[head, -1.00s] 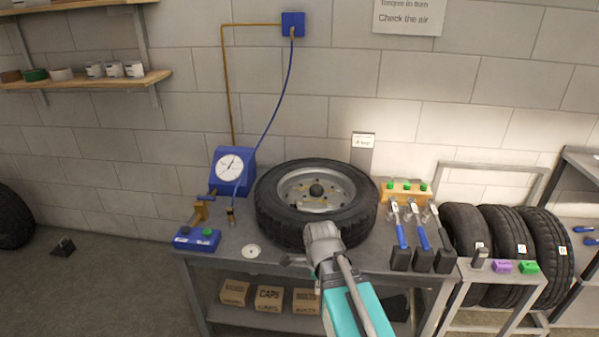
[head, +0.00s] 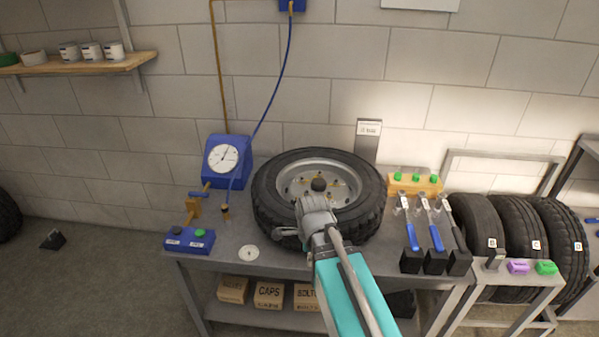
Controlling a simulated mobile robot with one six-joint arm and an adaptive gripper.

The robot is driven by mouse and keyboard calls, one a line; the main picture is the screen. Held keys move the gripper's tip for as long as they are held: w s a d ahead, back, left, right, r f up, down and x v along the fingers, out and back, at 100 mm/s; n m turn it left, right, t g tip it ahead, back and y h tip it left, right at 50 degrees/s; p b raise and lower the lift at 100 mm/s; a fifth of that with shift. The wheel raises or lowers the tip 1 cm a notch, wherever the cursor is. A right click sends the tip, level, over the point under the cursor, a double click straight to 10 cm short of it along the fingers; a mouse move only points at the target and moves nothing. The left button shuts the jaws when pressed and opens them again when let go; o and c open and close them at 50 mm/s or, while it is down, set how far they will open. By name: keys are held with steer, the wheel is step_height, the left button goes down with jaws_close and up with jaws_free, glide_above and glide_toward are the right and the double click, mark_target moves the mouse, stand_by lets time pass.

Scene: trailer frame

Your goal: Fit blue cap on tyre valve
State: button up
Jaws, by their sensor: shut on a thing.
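The tyre (head: 372,205) lies flat on the bench, its grey rim (head: 340,180) facing up with a dark hub in the middle. I cannot make out the valve. My wrist covers the front of the tyre and part of the rim. My gripper (head: 287,232) points left from the wrist, at the tyre's front left edge. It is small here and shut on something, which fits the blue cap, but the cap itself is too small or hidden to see. I cannot tell whether it touches the tyre.
A blue gauge (head: 224,160) with a hose stands left of the tyre, a blue button box (head: 189,241) and pale disc (head: 248,252) in front. Blue-handled tools (head: 436,238) and a yellow rack with green tops (head: 415,187) stand right. Spare tyres (head: 520,225) are farther right.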

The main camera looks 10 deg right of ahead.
steer(key=shift+w+d, duration=0.15)
steer(key=shift+w+r, duration=0.1)
steer(key=w+r+p, duration=0.3)
steer(key=w, duration=0.6)
steer(key=w+r+p, duration=0.3)
steer(key=w, duration=0.5)
steer(key=w+r+p, duration=0.3)
steer(key=w, duration=0.6)
steer(key=shift+w+d, duration=0.3)
steer(key=shift+w, duration=0.05)
steer(key=shift+f, duration=0.1)
steer(key=shift+f+b, duration=2.55)
steer(key=shift+f+b, duration=1.55)
steer(key=shift+b, duration=0.05)
steer(key=o, duration=0.9)
steer(key=shift+c, duration=0.2)
